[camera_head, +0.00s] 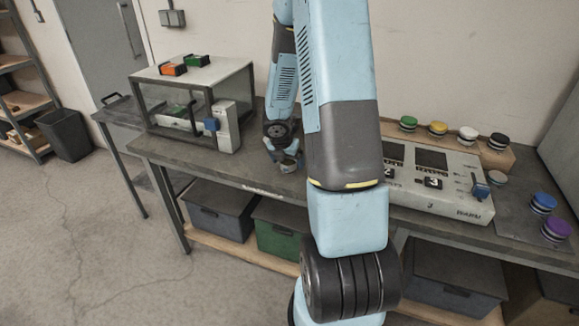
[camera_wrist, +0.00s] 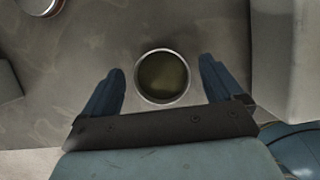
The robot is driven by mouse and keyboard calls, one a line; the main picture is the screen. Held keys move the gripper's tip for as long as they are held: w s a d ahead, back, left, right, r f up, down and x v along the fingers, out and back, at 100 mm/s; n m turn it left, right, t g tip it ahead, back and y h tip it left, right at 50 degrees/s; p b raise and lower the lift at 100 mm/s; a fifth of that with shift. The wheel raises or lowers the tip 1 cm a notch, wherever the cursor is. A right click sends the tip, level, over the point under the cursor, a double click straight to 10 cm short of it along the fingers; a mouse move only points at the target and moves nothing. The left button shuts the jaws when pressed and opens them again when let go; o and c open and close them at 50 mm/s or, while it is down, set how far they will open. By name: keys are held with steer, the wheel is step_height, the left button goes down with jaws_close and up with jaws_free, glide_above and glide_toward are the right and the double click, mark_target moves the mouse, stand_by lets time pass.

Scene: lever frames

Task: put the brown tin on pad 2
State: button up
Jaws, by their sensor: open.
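A round tin (camera_wrist: 162,77) with a pale metal rim and a dark olive-brown top stands on the bench between my fingers in the wrist view. I take it for the brown tin. It also shows small and partly covered below my gripper in the head view (camera_head: 288,167). My gripper (camera_wrist: 161,85) is open, with one blue finger on each side of the tin and a visible gap on both sides. In the head view the gripper end (camera_head: 284,150) is over the bench, left of a grey console (camera_head: 455,203). My arm hides part of the console. I cannot make out pad 2.
A glass-sided case (camera_head: 215,75) stands left of my gripper, with orange (camera_head: 172,69) and green (camera_head: 197,61) pieces on top. Several coloured tins stand on a ledge behind the console. Blue (camera_head: 543,202) and purple (camera_head: 556,229) tins stand right of it. Another tin (camera_wrist: 40,5) lies at the wrist view's top left.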

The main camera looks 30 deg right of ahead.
steer(key=shift+w+d+f, duration=0.15)
steer(key=shift+f, duration=0.35)
steer(key=c, duration=1.3)
steer(key=shift+o, duration=0.2)
steer(key=shift+r, duration=0.2)
